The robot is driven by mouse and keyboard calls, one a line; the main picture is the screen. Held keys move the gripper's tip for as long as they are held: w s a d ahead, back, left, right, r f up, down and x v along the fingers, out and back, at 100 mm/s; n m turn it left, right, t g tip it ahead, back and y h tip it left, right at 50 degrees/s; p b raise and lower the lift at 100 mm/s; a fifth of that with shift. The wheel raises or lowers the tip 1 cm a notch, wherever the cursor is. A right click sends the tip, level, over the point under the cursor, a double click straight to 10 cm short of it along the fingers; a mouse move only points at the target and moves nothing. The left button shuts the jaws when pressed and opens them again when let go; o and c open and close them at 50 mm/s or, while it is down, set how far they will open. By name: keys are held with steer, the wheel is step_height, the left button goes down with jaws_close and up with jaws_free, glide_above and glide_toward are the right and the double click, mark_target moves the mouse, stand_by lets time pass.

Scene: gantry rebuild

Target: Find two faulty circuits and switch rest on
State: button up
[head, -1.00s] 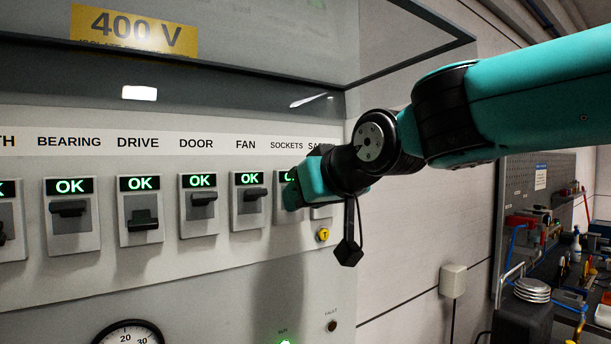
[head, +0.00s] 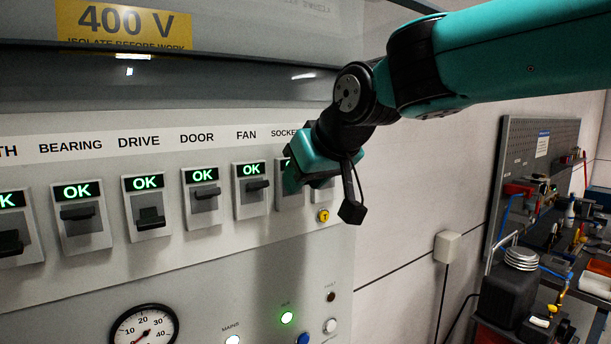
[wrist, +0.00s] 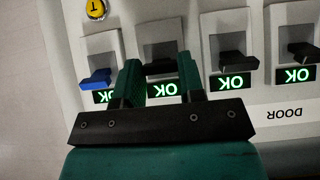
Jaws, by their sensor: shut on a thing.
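A panel (head: 60,150) carries a row of switches, each under a small display. BEARING (head: 78,213), DOOR (head: 205,191) and FAN (head: 257,186) show green OK with levers high, near the displays. DRIVE (head: 150,217) shows OK with its lever lower. A further lever (head: 12,242) is cut by the left edge. My gripper (head: 290,180) hides most of the SOCKETS switch. In the wrist view, which is upside down, my gripper (wrist: 159,63) is shut on the black SOCKETS lever (wrist: 160,68); its display reads OK. The end switch with a blue lever (wrist: 95,83) is beside it.
A yellow T button (head: 323,215) sits below the end switch. A gauge (head: 145,326), a green lamp (head: 287,317) and a dark fault lamp (head: 331,296) are lower down. A raised cover (head: 240,30) hangs above. A tool bench (head: 555,290) stands right.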

steer(key=o, duration=0.9)
steer(key=shift+o, duration=0.2)
steer(key=s+d+r+b, duration=0.3)
steer(key=s+d+b, duration=0.6)
steer(key=s, duration=0.4)
steer(key=shift+r+b, duration=0.2)
steer(key=shift+b, duration=0.2)
steer(key=shift+a, duration=0.1)
steer(key=s+d+f+g+b, duration=0.2)
steer(key=s+f, duration=0.2)
steer(key=f, duration=0.8)
steer(key=s+d+f+g+b, duration=0.2)
steer(key=s+f, duration=0.3)
steer(key=f, duration=0.6)
steer(key=s+d+f+g+h+b, duration=0.1)
steer(key=s+f, duration=0.4)
steer(key=f, duration=0.7)
steer(key=g+b, duration=0.1)
steer(key=g, duration=0.1)
steer(key=shift+s+d+f+g+b, duration=0.2)
steer(key=shift+d+f+g+b, duration=0.1)
steer(key=shift+d+g+b, duration=0.1)
